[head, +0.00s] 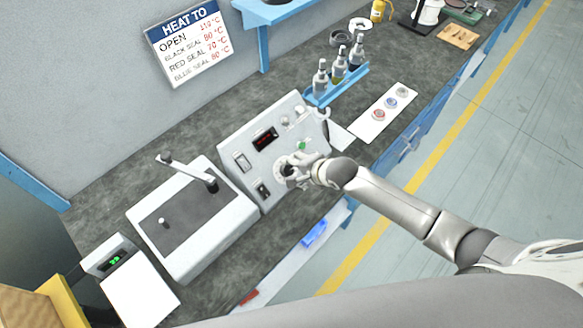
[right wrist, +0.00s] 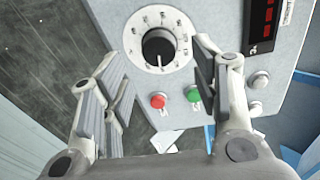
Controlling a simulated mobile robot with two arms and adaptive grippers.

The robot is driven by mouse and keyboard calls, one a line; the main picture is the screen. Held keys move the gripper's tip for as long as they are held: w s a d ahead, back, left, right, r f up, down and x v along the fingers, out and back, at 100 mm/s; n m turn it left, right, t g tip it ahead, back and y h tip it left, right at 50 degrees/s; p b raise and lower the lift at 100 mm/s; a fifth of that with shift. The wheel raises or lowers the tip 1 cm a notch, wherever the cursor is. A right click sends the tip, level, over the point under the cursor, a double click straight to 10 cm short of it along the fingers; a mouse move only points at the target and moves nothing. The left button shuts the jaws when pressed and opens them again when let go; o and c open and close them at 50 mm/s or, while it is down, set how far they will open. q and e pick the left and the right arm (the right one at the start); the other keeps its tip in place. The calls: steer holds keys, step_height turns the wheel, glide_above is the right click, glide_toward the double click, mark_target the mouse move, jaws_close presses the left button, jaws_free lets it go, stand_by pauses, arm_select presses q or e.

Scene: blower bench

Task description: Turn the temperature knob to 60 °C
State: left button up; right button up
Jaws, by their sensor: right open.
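The temperature knob (right wrist: 158,47) is a black round knob on a white numbered dial on the grey control panel (right wrist: 210,15). In the right wrist view it sits ahead of and between my open fingers, apart from them. My right gripper (right wrist: 155,75) is open and empty, facing the panel. In the head view my right gripper (head: 290,172) is in front of the dial and hides most of it. The knob's exact setting is too small to read. A red digital display (head: 265,139) is on the panel; its digits are unclear. My left gripper is not in view.
Red (right wrist: 157,101) and green (right wrist: 193,94) buttons sit close below the dial. A white machine with a lever (head: 190,220) stands left of the panel. A bottle rack (head: 337,85) stands behind it. A wall sign (head: 189,42) lists heat temperatures.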

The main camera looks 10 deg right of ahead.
mark_target(290, 170)
steer(key=shift+x, duration=2.05)
steer(key=shift+c, duration=0.5)
steer(key=c, duration=0.9)
